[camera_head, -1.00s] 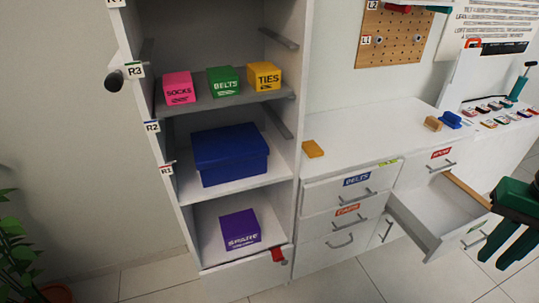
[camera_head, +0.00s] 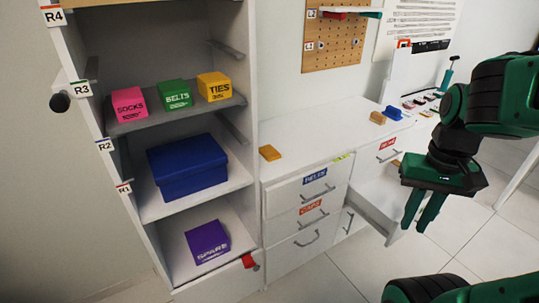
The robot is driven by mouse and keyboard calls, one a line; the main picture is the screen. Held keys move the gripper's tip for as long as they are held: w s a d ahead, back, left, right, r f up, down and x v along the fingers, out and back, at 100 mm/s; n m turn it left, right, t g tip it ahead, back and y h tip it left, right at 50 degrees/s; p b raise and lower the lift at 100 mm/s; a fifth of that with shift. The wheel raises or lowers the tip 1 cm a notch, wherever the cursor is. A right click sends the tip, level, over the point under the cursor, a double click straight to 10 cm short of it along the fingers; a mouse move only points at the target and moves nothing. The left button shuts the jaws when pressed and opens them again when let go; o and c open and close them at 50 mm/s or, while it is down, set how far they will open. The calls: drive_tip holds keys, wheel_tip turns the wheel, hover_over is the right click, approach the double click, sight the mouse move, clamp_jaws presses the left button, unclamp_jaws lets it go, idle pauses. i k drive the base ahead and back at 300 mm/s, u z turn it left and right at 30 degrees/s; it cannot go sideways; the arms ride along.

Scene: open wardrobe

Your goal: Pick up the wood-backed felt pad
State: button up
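A small tan, wood-coloured block (camera_head: 378,118) lies on the white counter, beside a blue item (camera_head: 394,113); it looks like the wood-backed felt pad, but its felt side cannot be made out. A second, yellow-orange block (camera_head: 269,153) lies at the counter's left end, next to the wardrobe. My gripper (camera_head: 422,224) points down at the right, in front of the open drawer and apart from both blocks. Its two green fingers are apart with nothing visible between them.
An open drawer (camera_head: 372,212) juts out below the counter. The wardrobe shelves hold pink (camera_head: 129,103), green (camera_head: 174,93) and yellow (camera_head: 214,87) boxes, a blue box (camera_head: 188,168) and a purple box (camera_head: 206,242). A pegboard (camera_head: 333,38) hangs above. The counter's middle is clear.

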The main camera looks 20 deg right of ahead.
sight(378, 119)
drive_tip(key=k, duration=0.35)
drive_tip(key=z, duration=0.7)
drive_tip(key=i, duration=1.75)
drive_tip(key=z, duration=0.25)
